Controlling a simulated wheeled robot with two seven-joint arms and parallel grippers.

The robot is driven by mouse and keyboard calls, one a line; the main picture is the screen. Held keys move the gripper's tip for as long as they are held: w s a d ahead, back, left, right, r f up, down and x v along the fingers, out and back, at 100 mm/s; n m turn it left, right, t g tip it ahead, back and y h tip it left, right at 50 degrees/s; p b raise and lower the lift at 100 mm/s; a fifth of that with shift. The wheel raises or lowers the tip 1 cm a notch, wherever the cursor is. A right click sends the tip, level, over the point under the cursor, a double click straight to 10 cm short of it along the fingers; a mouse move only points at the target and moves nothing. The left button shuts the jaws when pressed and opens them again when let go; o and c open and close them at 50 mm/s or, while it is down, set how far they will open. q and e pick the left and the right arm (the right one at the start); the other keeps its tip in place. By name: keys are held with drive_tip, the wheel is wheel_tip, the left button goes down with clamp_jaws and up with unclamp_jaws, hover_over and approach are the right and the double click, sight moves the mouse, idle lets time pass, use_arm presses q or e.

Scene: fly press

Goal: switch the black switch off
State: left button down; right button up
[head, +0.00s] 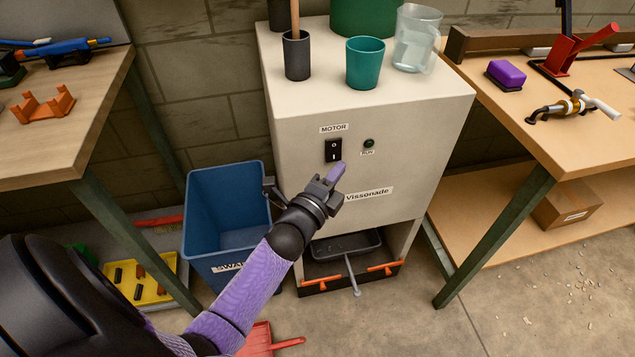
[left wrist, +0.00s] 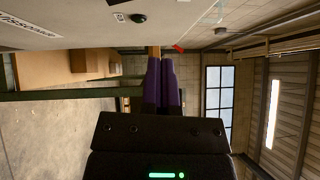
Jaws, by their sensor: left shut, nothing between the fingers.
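The black switch (head: 333,150) is a small rocker on the front of the white cabinet (head: 420,130), under a MOTOR label (head: 334,128). A round dark green lamp (head: 369,143) marked RUN sits to its right. My left gripper (head: 337,172) is shut and empty, its purple fingers just below the switch in the head view; I cannot tell whether they touch the panel. In the left wrist view the shut fingers (left wrist: 160,82) point past the cabinet face (left wrist: 60,25), and the switch is not seen there. My right gripper is not in view.
A dark cup (head: 297,56), a teal cup (head: 365,64) and a clear jug (head: 416,38) stand on the cabinet. A blue bin (head: 225,206) is at its left. Workbenches stand at left (head: 60,140) and right (head: 560,140). A dark tray (head: 345,246) is low in the cabinet.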

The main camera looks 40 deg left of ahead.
use_arm(q)
drive_tip(key=s+p, duration=0.2)
drive_tip(key=s, duration=0.6)
drive_tip(key=shift+r, duration=0.3)
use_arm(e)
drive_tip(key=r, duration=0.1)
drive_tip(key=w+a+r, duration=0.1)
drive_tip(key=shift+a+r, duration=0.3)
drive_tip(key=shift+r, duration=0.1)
use_arm(q)
drive_tip(key=shift+a, duration=0.1)
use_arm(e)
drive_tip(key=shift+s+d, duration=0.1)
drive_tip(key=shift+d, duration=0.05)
